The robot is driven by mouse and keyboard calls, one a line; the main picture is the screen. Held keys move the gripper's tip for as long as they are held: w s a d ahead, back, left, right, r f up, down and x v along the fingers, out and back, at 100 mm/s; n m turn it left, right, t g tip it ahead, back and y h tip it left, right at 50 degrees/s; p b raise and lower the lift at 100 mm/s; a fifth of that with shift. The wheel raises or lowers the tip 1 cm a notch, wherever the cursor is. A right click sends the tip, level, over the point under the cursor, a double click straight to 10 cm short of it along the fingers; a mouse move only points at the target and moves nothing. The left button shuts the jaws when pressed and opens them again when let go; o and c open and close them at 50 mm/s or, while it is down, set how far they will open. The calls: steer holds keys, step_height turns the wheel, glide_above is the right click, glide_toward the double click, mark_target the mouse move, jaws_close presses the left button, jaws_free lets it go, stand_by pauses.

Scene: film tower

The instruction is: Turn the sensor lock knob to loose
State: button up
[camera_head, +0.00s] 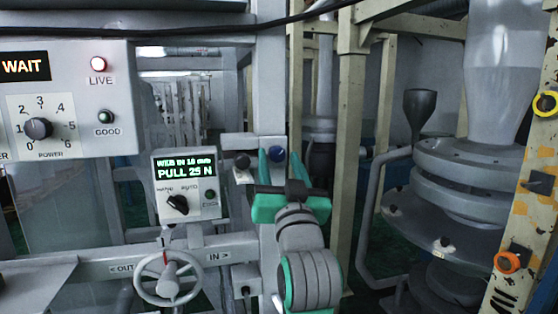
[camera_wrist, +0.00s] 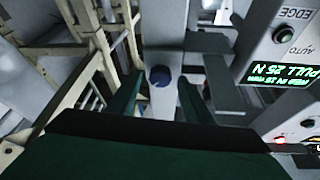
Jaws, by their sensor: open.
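A round dark blue knob (camera_head: 278,154) sits on an upright grey post, just beyond my gripper. I see no readable label on it, so I cannot tell whether it is set to loose. My gripper (camera_head: 280,166) has its green fingers spread and empty, pointing at the post. In the wrist view the blue knob (camera_wrist: 160,75) shows between the two fingertips of my gripper (camera_wrist: 159,83). Whether the fingers reach around the knob or stop short of it, I cannot tell. A black knob (camera_head: 242,161) sits on a bar left of the post.
A control box (camera_head: 184,187) reading "PULL 25 N" stands left, with a grey handwheel (camera_head: 169,277) below it. A larger panel (camera_head: 80,72) reading "WAIT" is at upper left. A beige post (camera_head: 348,130) and a stacked grey machine (camera_head: 462,180) stand right.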

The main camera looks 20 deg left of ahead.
steer(key=shift+w+a+r, duration=0.2)
steer(key=shift+w+a, duration=0.05)
steer(key=shift+w, duration=0.15)
steer(key=c, duration=1.1)
steer(key=shift+o, duration=0.2)
